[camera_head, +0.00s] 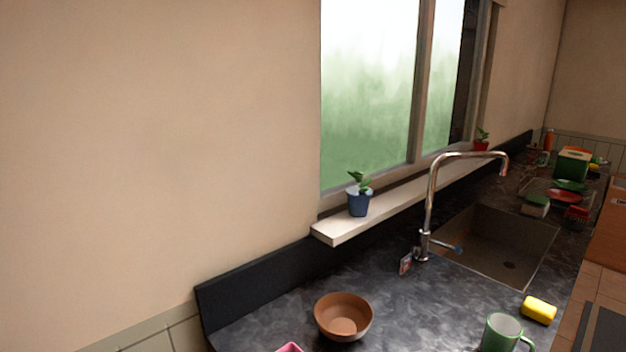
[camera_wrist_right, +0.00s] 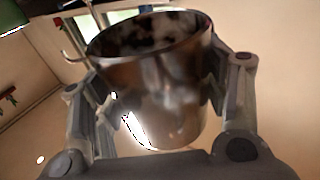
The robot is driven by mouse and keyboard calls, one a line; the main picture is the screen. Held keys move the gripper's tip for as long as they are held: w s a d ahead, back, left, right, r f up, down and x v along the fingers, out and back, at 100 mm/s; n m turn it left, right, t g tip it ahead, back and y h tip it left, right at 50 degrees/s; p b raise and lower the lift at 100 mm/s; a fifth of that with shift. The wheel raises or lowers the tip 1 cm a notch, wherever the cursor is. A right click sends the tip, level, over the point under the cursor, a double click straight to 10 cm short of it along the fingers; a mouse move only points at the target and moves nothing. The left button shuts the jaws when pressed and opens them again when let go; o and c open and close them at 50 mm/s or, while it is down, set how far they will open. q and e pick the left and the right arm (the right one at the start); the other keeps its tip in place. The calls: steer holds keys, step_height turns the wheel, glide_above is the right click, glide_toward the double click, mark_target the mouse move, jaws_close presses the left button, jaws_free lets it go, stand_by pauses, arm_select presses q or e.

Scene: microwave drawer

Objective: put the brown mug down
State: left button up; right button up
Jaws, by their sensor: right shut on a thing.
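The brown mug (camera_wrist_right: 150,62) fills the middle of the right wrist view, dark, glossy and slightly tilted in the picture, with its rim toward the top. My right gripper (camera_wrist_right: 163,95) is shut on it, one finger on each side. The window and wall show behind it, and no surface shows touching it. I cannot make out its handle for certain. The mug and both my grippers are out of the head view. My left gripper shows in neither view.
A sink (camera_head: 497,245) with a tall tap (camera_head: 430,205) lies beyond. Bare counter shows between bowl and green mug.

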steer(key=d, duration=0.1)
steer(key=s+d+f+m+h, duration=0.1)
steer(key=d+h, duration=0.1)
steer(key=shift+s+d+f, duration=0.15)
steer(key=shift+s+d, duration=0.1)
steer(key=shift+d, duration=0.05)
